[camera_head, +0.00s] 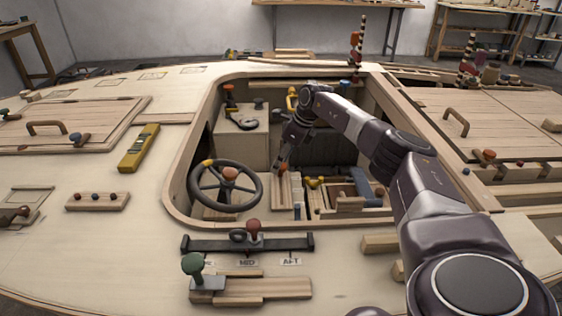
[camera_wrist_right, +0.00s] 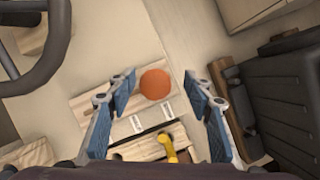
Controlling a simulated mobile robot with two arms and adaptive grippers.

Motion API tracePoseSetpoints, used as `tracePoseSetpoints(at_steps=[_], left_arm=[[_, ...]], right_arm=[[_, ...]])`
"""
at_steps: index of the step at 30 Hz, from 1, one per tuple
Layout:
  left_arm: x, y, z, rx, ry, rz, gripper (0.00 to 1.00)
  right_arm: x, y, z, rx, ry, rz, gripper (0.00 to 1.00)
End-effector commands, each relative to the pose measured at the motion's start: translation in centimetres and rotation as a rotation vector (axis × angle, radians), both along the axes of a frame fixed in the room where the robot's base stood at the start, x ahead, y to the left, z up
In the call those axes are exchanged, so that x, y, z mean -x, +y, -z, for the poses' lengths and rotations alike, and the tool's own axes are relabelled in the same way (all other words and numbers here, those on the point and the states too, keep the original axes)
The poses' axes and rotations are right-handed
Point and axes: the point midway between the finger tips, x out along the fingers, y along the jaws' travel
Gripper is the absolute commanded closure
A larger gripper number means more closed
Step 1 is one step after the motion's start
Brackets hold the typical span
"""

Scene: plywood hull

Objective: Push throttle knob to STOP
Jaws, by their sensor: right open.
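In the right wrist view, an orange ball knob (camera_wrist_right: 156,84), apparently the throttle knob, stands on a light wooden plate (camera_wrist_right: 95,102). A dark slot and two small white labels (camera_wrist_right: 167,111) lie below it; I cannot read them. My right gripper (camera_wrist_right: 165,84) is open, its blue fingers on either side of the knob with gaps visible; I cannot tell the height between them. My left gripper is not in view.
A dark steering wheel (camera_head: 225,186) stands just left of the gripper and shows in the wrist view (camera_wrist_right: 35,50). The cockpit rim (camera_head: 180,185) surrounds the arm. A slider with a red knob (camera_head: 254,226) and a green-knobbed lever (camera_head: 193,264) sit on the front deck.

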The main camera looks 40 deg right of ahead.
Motion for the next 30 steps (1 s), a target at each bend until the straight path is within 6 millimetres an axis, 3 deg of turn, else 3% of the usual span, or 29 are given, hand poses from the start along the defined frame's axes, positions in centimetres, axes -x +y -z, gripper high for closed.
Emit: tracePoseSetpoints(at_steps=[8, 21, 30], left_arm=[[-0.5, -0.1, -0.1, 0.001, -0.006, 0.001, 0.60], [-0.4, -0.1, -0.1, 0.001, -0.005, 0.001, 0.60], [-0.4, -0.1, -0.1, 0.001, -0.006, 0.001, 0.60]], right_arm=[[0.5, -0.2, -1.5, -0.001, -0.001, 0.000, 0.53], [3.5, -1.6, -9.4, 0.000, -0.001, 0.000, 0.53], [4.2, -1.9, -11.1, 0.000, 0.000, 0.000, 0.53]])
